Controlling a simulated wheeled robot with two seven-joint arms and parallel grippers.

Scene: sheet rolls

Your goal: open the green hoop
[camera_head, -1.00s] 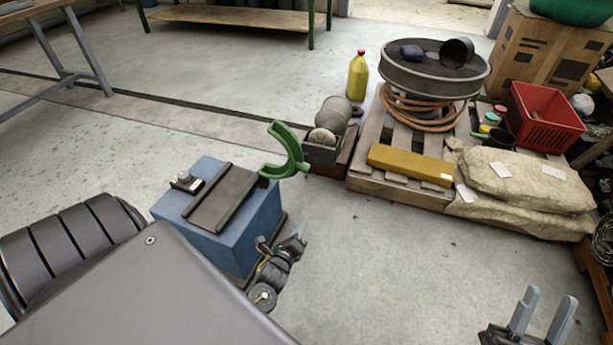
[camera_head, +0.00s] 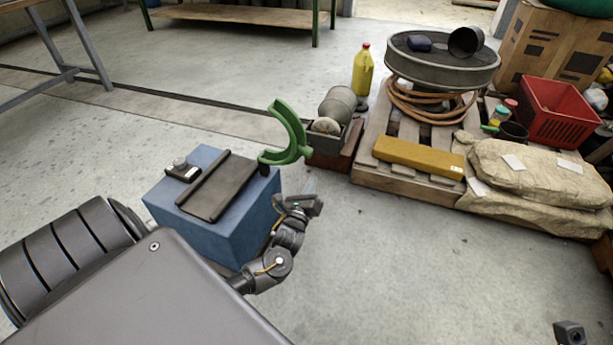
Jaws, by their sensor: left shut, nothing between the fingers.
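The green hoop (camera_head: 294,136) is a C-shaped half ring at the right corner of a blue block (camera_head: 240,218). It stands up, with its hollow side facing the upper left. My left gripper (camera_head: 309,187) is shut and empty, just below and to the right of the hoop, beside the block's right side. It looks apart from the hoop, though the depth is hard to judge.
A dark slab (camera_head: 218,187) and a small device (camera_head: 182,170) lie on the block. Behind the hoop is a crate with a grey cylinder (camera_head: 338,104). A pallet (camera_head: 382,178) with a yellow bar and sacks stands to the right. The floor right of the block is clear.

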